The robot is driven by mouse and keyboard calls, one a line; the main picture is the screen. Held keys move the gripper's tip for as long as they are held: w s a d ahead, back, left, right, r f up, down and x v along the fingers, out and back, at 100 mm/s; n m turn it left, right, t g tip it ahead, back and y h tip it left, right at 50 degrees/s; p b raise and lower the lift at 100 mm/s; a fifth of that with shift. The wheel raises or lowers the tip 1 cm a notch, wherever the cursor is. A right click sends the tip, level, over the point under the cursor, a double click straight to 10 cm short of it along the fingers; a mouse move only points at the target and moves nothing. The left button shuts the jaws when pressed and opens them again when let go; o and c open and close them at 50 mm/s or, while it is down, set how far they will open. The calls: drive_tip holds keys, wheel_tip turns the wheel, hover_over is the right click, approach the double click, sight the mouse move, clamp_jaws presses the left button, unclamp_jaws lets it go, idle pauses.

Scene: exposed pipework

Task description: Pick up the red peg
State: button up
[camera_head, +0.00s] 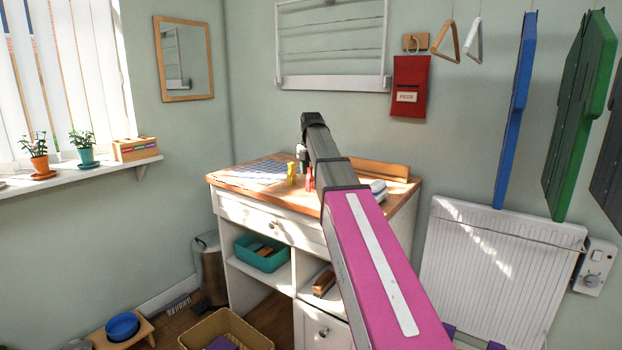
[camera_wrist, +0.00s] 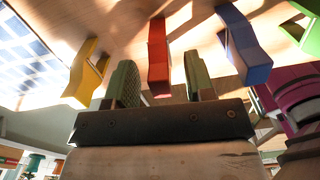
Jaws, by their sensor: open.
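The red peg (camera_wrist: 158,55) stands on the wooden top in the wrist view, between the two fingers of my gripper (camera_wrist: 160,68). The fingers are open, with a visible gap on each side of the peg. The peg's lower part reaches down between the fingers in the picture. In the head view a bit of the red peg (camera_head: 309,179) shows beside my dark arm link, which hides most of my gripper there.
A yellow peg (camera_wrist: 86,72) is left of the red one; a blue peg (camera_wrist: 243,45) and a green peg (camera_wrist: 304,30) are to the right. A blue-and-white checked sheet (camera_head: 258,171) lies left on the wooden worktop (camera_head: 228,180). A raised wooden edge (camera_head: 380,168) runs behind.

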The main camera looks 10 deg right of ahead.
drive_tip(key=shift+f, duration=0.9)
clamp_jaws()
drive_tip(key=shift+r, duration=0.15)
